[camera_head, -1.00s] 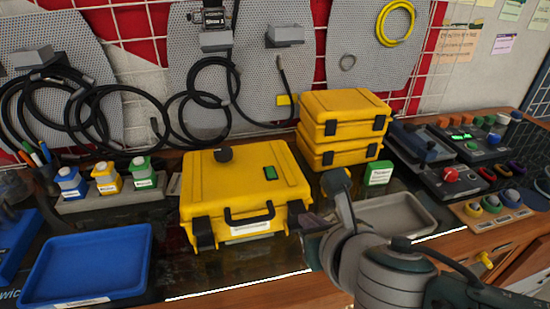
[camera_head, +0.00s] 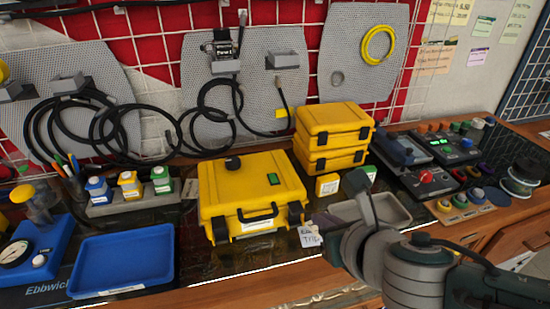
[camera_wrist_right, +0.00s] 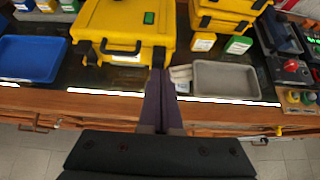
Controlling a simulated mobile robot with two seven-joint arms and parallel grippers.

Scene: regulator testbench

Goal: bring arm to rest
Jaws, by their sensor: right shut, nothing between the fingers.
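My right arm comes in from the lower right of the head view. My right gripper (camera_head: 325,222) is above the bench front, just right of the yellow case (camera_head: 248,185). In the right wrist view its two purple fingers (camera_wrist_right: 160,98) are together with nothing between them. They point at the gap between the yellow case and the grey tray (camera_wrist_right: 228,80). The arm partly covers the grey tray in the head view (camera_head: 392,208). My left gripper is not in view.
A white tag (camera_head: 309,237) lies beside the fingers. A blue tray (camera_head: 123,260) is at the left. Stacked yellow cases (camera_head: 333,138) stand behind, and a device with a red button (camera_head: 427,177) is at the right. The floor (camera_wrist_right: 25,150) in front is clear.

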